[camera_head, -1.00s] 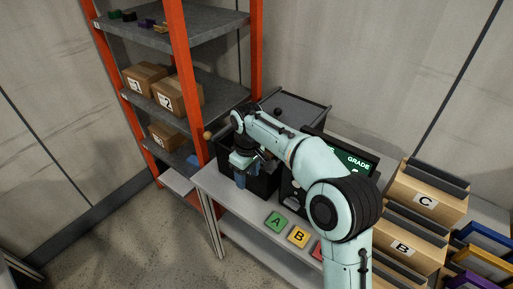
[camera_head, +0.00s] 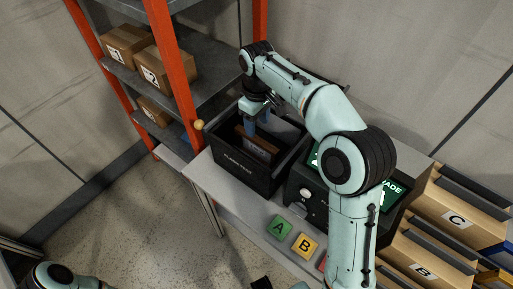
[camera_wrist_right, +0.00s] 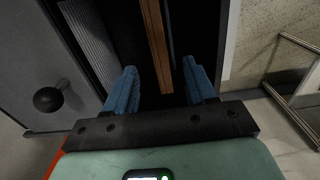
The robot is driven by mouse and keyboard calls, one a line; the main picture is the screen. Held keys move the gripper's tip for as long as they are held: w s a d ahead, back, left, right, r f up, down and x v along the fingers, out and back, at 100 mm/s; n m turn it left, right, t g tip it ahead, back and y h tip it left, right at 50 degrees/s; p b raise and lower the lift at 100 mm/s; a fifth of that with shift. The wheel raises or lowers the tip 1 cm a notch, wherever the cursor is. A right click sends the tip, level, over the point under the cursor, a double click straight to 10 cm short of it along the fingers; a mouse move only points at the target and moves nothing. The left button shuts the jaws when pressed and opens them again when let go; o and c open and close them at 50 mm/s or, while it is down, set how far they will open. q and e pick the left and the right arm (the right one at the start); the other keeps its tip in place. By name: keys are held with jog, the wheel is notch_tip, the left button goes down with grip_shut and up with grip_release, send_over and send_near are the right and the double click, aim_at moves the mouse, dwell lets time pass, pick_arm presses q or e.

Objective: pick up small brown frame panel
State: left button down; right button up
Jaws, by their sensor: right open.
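The brown frame panel (camera_head: 255,144) stands on edge inside the black bin (camera_head: 248,174) on the bench. In the right wrist view the panel (camera_wrist_right: 154,40) shows as a narrow brown edge running between the two blue fingers. My right gripper (camera_head: 257,124) is open and points down into the bin, just above and around the panel's top. In the right wrist view the gripper (camera_wrist_right: 160,84) has a clear gap on both sides of the panel. The panel's lower part is hidden in the bin. My left gripper is not in view.
An orange-framed shelf (camera_head: 172,65) with cardboard boxes (camera_head: 166,72) stands to the left. A dark machine with a green screen is right of the bin. Green A (camera_head: 279,228) and yellow B (camera_head: 305,245) tiles lie in front. Labelled bins (camera_head: 455,218) stand at the right.

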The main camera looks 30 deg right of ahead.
aim_at(256, 138)
jog(key=f, duration=0.6)
jog(key=f+b, duration=0.1)
jog(key=f, duration=0.1)
jog(key=shift+w+f, duration=0.3)
jog(key=shift+f, duration=0.1)
grip_shut()
